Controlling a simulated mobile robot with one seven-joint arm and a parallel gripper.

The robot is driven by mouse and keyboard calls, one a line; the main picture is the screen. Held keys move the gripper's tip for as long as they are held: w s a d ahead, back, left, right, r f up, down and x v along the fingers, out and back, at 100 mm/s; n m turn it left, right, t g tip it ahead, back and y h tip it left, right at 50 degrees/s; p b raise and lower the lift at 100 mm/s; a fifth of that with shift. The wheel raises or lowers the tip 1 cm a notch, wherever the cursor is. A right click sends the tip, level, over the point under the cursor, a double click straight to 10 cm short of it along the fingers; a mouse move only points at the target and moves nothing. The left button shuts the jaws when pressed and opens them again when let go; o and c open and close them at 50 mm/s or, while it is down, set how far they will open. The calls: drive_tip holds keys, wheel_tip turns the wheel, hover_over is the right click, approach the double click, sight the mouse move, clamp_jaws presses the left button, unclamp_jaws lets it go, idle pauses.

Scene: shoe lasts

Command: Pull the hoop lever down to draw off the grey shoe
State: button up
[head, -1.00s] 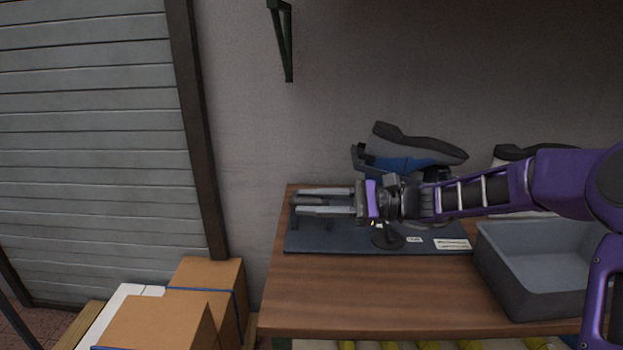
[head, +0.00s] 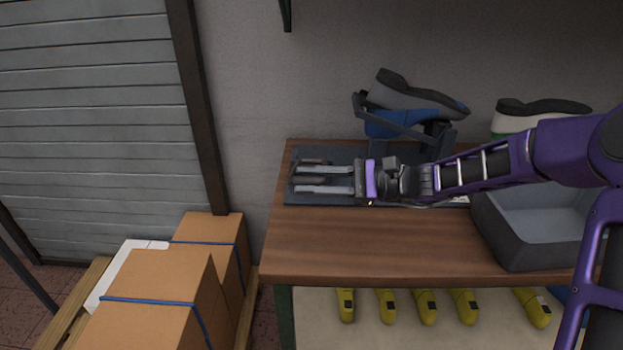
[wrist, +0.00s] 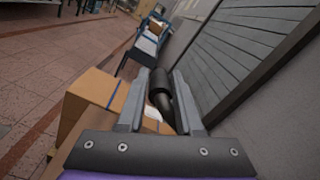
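The grey shoe (head: 422,99) sits sole up and tilted on a blue last (head: 392,125) at the back of the bench. A dark hoop bar (head: 412,132) crosses in front of the last. My gripper (head: 300,181) is low over the dark base board (head: 340,153), left of the shoe, fingers pointing left. A dark lever grip (head: 322,179) lies between its fingers; it also shows in the wrist view (wrist: 158,88), flanked closely by both fingers. The gripper looks shut on it. My wrist and forearm hide the rest of the lever.
A grey bin (head: 535,245) stands at the bench's right, with a white shoe (head: 540,115) behind it. The wooden bench front (head: 370,245) is clear. Several yellow lasts (head: 425,305) are under the bench.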

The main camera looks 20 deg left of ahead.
drive_tip(key=o, duration=0.4)
drive_tip(key=shift+d+f, duration=0.1)
drive_tip(key=shift+f, duration=0.65)
drive_tip(key=shift+r, duration=0.1)
drive_tip(key=shift+w+d, duration=0.1)
drive_tip(key=p+v, duration=0.1)
drive_tip(key=v, duration=1.6)
drive_tip(key=shift+r+p, duration=0.2)
drive_tip(key=shift+p, duration=0.2)
